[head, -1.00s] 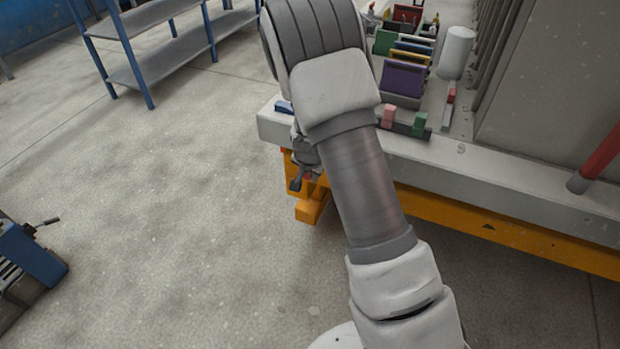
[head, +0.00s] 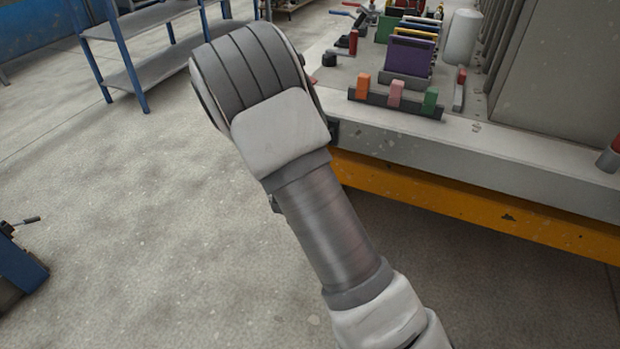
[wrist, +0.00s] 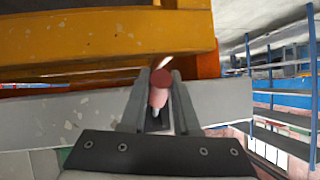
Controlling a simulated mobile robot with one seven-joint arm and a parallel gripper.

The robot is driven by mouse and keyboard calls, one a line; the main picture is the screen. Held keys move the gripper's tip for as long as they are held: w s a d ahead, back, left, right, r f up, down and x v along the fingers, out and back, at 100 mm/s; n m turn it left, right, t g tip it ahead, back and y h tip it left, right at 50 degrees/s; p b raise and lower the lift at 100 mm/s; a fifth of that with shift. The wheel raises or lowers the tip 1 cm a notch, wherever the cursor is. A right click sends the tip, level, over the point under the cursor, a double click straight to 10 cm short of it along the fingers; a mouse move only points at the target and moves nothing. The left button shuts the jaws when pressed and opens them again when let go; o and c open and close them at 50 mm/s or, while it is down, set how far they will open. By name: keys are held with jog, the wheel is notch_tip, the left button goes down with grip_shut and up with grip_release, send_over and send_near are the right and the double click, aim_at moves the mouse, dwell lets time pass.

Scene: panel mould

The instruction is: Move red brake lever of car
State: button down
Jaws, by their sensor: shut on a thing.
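The red brake lever's round red end (wrist: 161,77) and its pinkish grip show in the wrist view, between the two fingers of my gripper (wrist: 158,88). The fingers are shut on the lever. It lies in front of the side of the pale slab (wrist: 75,115) and close to the orange beam (wrist: 110,40). The lever's base is hidden by the fingers and palm. In the head view my own arm covers the gripper and the lever.
The pale slab (head: 470,140) bears an orange block (head: 362,86), a pink block (head: 395,93), a green block (head: 430,101), a purple panel (head: 408,57) and a white cylinder (head: 462,38). A blue-framed shelf (head: 160,52) stands behind at left. The floor (head: 120,210) between is open.

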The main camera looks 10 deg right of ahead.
jog(key=shift+f, duration=0.2)
dwell(0.4)
jog(key=c, duration=0.7)
grip_release()
jog(key=shift+w+d, duration=0.1)
jog(key=shift+o, duration=0.2)
jog(key=p+v, duration=0.4)
jog(key=v, duration=1.3)
jog(key=shift+s+a+f+p, duration=0.2)
jog(key=shift+s+f+p, duration=0.05)
jog(key=shift+s+p, duration=0.1)
